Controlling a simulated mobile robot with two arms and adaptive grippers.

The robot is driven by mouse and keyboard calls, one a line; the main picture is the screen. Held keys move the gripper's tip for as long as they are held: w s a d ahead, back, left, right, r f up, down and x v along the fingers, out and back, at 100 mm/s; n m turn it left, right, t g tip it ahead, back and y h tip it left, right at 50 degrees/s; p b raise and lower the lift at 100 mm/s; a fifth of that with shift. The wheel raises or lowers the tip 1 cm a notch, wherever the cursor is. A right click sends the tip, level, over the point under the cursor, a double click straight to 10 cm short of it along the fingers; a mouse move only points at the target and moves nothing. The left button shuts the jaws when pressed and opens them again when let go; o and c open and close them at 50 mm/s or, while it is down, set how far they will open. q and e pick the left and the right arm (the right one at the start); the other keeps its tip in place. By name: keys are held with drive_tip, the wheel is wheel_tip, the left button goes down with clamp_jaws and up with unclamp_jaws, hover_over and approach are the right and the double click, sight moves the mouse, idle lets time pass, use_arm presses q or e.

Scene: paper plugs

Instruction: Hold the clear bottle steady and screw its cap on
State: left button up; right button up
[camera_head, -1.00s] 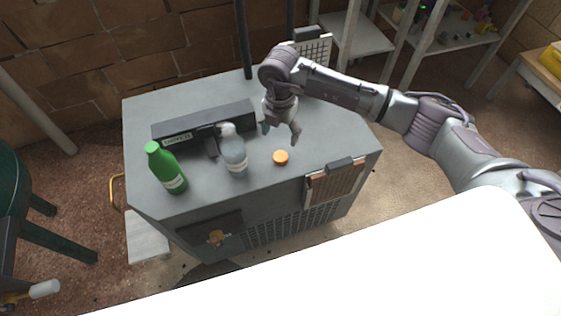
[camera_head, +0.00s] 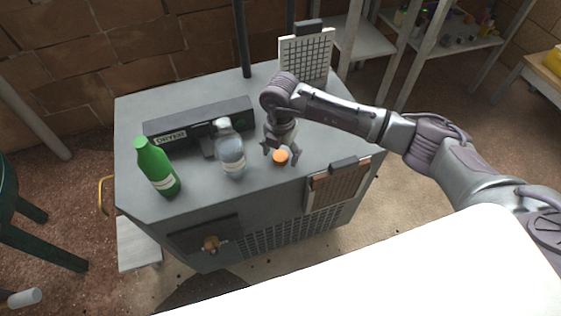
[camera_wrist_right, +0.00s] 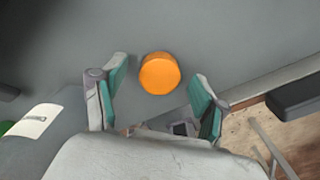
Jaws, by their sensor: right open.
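The clear bottle (camera_head: 231,152) stands upright on the grey cabinet top, with a white label and a pale top end. An orange cap (camera_head: 280,157) lies on the cabinet top to the right of the bottle. My right gripper (camera_head: 281,155) is open, low over the cap. In the right wrist view the cap (camera_wrist_right: 159,73) sits just beyond and between the spread fingertips (camera_wrist_right: 160,78), with gaps on both sides. No contact with the cap shows. My left gripper is in neither view.
A green bottle (camera_head: 157,167) stands to the left of the clear bottle on the cabinet (camera_head: 190,203). A black box with a label (camera_head: 199,124) lies behind them. A gridded panel (camera_head: 306,56) stands at the back edge. The cabinet top right of the gripper is clear.

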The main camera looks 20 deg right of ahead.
sight(280, 155)
idle(0.3)
drive_tip(key=c, duration=0.8)
drive_tip(key=shift+o, duration=0.2)
drive_tip(key=shift+r+p, duration=0.45)
drive_tip(key=shift+p, duration=0.1)
wheel_tip(280, 155, up, 4)
drive_tip(key=p, duration=0.3)
drive_tip(key=shift+r+p, duration=0.25)
drive_tip(key=shift+p, duration=0.05)
drive_tip(key=s+d+r+p, duration=0.2)
drive_tip(key=d, duration=0.1)
drive_tip(key=s+d+r+p, duration=0.1)
drive_tip(key=s+d+p, duration=0.1)
drive_tip(key=d+p, duration=0.1)
drive_tip(key=s+d+r+p, duration=0.2)
drive_tip(key=d, duration=0.1)
drive_tip(key=shift+s+d+r, duration=0.25)
drive_tip(key=shift+d+r, duration=0.05)
drive_tip(key=shift+d, duration=0.1)
